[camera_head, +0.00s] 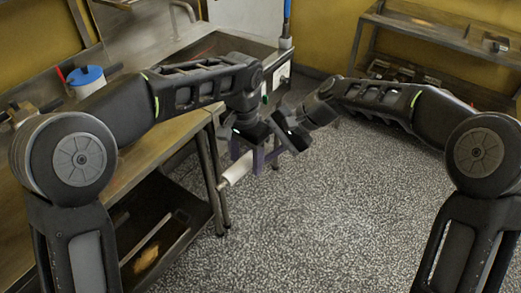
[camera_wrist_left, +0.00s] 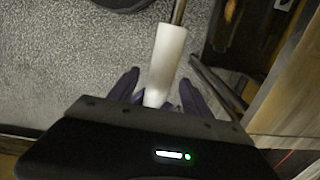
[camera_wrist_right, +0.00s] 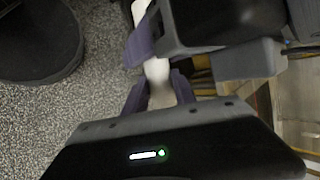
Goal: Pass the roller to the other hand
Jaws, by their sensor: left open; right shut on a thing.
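The roller is a white cylinder (camera_head: 236,170) held in the air over the floor, beside the metal table. My left gripper (camera_head: 245,156) is open, and in the left wrist view the roller (camera_wrist_left: 167,55) lies between its spread purple fingers. My right gripper (camera_wrist_right: 160,85) is shut on the roller, whose white part (camera_wrist_right: 157,72) shows between its fingers in the right wrist view. A purple finger and the dark body of my left gripper cover part of the roller there. The two grippers are very close together.
A metal worktable (camera_head: 172,135) with a lower shelf stands at the left, its edge close to the roller. A blue-topped container (camera_head: 86,80) stands on it. A metal rack (camera_head: 430,38) is at the back right. The speckled floor in the middle is clear.

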